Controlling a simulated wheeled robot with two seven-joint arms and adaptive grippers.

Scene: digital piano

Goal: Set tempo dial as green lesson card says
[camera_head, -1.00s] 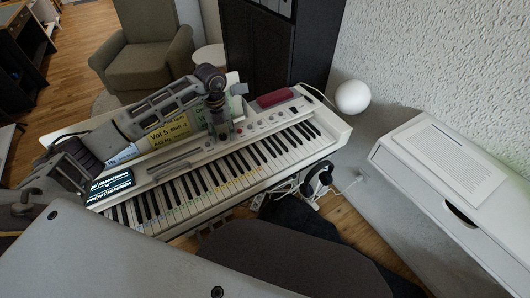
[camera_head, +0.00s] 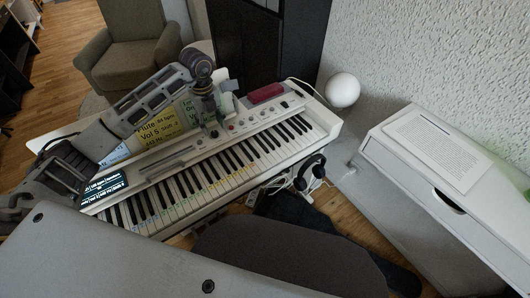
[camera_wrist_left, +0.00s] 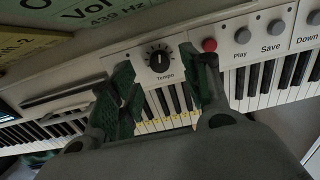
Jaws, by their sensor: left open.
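The tempo dial (camera_wrist_left: 159,58), a dark round knob with tick marks and the label "Tempo", sits on the white piano (camera_head: 325,120). My left gripper (camera_wrist_left: 163,80) is open over the panel, its two dark green fingers either side of the dial and apart from each other. Whether they touch the dial I cannot tell. In the head view the left gripper (camera_head: 212,130) is over the control panel and hides the dial. The green lesson card (camera_head: 191,109) is mostly hidden behind my arm; its lower part (camera_wrist_left: 90,12) shows "Vol" and "439 Hz" in the left wrist view.
A yellow card (camera_head: 158,128) reads "Flute 84 bpm", "Vol 5". Right of the dial are a red button (camera_wrist_left: 209,45), Play (camera_wrist_left: 242,36) and Save (camera_wrist_left: 275,27). A lit display (camera_head: 104,187) is at the piano's left. A red box (camera_head: 266,93) lies at the back.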

